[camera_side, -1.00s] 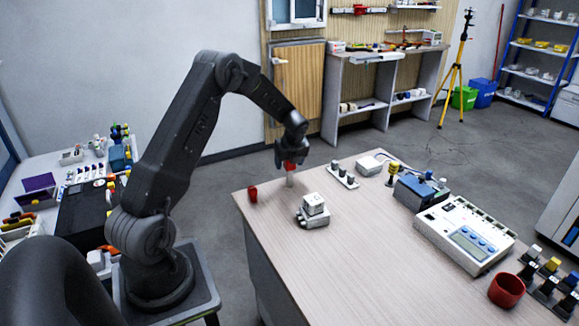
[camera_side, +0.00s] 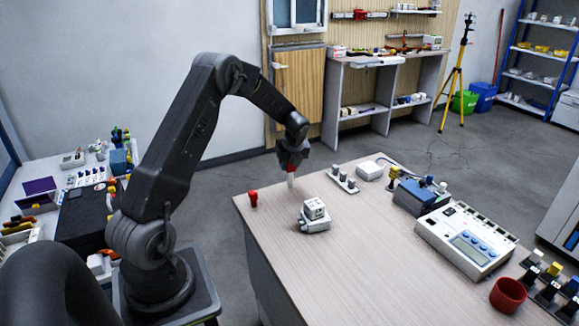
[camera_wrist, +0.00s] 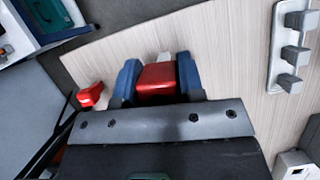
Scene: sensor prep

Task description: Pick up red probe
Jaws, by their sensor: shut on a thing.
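I cannot tell whether the tip touches the table. In the wrist view, the red body of the probe (camera_wrist: 157,78) sits between the two blue fingers of my gripper (camera_wrist: 158,82), and a bit of the pale part shows beyond it.
A smaller red object (camera_side: 252,198) stands left of the probe on the table (camera_side: 370,250). A white block device (camera_side: 314,216) is to the right, and a rack with grey pegs (camera_side: 343,178) is behind it. A red cup (camera_side: 508,294) and a meter (camera_side: 466,238) are farther right.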

